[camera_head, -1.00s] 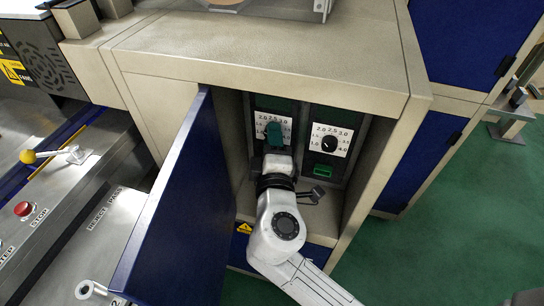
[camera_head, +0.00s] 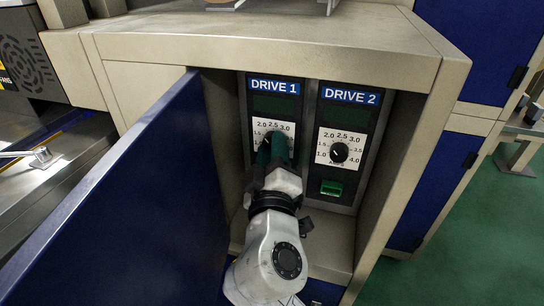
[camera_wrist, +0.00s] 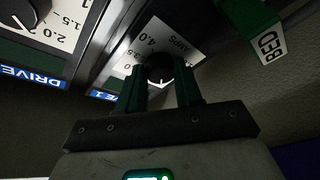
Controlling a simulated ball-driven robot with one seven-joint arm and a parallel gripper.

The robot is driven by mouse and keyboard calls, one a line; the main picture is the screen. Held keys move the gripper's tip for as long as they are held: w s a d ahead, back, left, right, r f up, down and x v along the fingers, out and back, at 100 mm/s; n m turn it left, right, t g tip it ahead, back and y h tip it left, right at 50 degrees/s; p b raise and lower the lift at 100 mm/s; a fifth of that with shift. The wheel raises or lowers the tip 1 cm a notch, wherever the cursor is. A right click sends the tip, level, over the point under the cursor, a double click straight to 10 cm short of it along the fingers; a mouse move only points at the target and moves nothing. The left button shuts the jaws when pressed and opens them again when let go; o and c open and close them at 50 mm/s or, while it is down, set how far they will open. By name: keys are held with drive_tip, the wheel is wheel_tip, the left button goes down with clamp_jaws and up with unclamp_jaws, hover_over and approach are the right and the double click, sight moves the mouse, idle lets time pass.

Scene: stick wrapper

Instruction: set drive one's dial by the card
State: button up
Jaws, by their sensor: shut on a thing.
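Drive one's dial is a black knob on a white scale (camera_head: 284,128) under the blue DRIVE 1 label (camera_head: 274,87). In the head view my gripper (camera_head: 272,148) covers most of the knob. In the wrist view the black dial (camera_wrist: 160,68) sits between the two green fingertips, which are shut on it. A white mark shows on the knob, but its exact reading is partly hidden. The dark display (camera_head: 272,106) above the scale shows no readable figures. I cannot make out a card in these views.
Drive two's dial (camera_head: 339,152) is just to the right, above a green switch (camera_head: 332,188). The open blue door (camera_head: 130,200) stands left of my arm, and the cabinet wall (camera_head: 395,150) is right.

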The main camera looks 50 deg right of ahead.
drive_tip(key=shift+f, duration=0.1)
drive_tip(key=o, duration=1)
drive_tip(key=shift+o, duration=0.2)
drive_tip(key=shift+a, duration=0.1)
drive_tip(key=v, duration=1)
drive_tip(key=shift+s+a+b, duration=0.2)
drive_tip(key=shift+s+b, duration=0.05)
drive_tip(key=shift+b, duration=0.05)
drive_tip(key=shift+f, duration=0.1)
